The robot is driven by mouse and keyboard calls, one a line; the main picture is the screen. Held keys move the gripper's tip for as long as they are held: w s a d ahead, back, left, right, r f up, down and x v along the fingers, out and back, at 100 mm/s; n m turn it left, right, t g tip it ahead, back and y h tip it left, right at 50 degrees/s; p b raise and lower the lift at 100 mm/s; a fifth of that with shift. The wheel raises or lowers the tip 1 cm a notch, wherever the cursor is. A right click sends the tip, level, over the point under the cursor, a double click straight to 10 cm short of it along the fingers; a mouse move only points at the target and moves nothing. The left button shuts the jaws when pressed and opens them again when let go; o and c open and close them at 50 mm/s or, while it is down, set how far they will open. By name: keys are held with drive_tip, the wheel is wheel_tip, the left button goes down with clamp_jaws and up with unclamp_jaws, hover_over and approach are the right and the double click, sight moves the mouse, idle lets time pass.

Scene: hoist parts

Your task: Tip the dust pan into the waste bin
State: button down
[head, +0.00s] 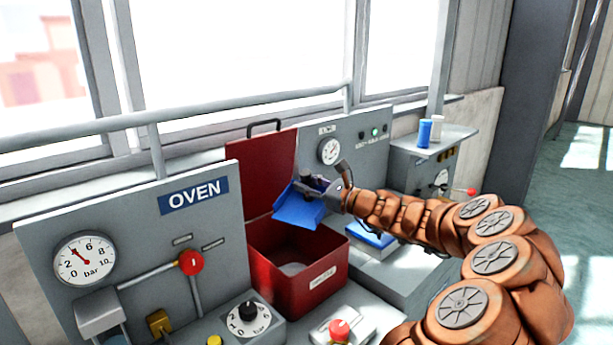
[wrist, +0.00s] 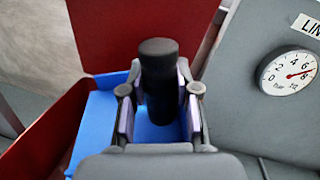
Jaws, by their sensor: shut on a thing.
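The blue dust pan (head: 298,209) hangs tilted over the open red waste bin (head: 321,275), its blue plate sloping down to the left. My gripper (head: 324,188) is shut on the pan's black handle. In the wrist view the black handle (wrist: 159,62) stands between the two fingers of my gripper (wrist: 160,95), with the blue pan (wrist: 94,125) behind and to the left. The bin's red lid (head: 270,165) stands open at the back. A grey patch shows on the bin's floor; I cannot tell what it is. The pan's inner face is only partly visible.
The grey OVEN panel (head: 140,225) with a gauge (head: 84,258) and red knob (head: 191,262) stands left of the bin. Another gauge panel (head: 365,150) is behind. A dial box (head: 247,320) and red button (head: 339,330) sit in front. A blue-and-white object (head: 371,238) lies right of the bin.

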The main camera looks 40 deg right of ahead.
drive_tip(key=shift+w+d+f+m+p, duration=0.2)
drive_tip(key=shift+d+m+p, duration=0.45)
drive_tip(key=shift+p, duration=0.85)
drive_tip(key=shift+w+d+f+m+p, duration=0.1)
drive_tip(key=shift+w+d+m+p, duration=0.15)
drive_tip(key=shift+m+p, duration=1)
drive_tip(key=shift+n, duration=0.3)
drive_tip(key=shift+r+p, duration=2.15)
drive_tip(key=shift+r, duration=0.2)
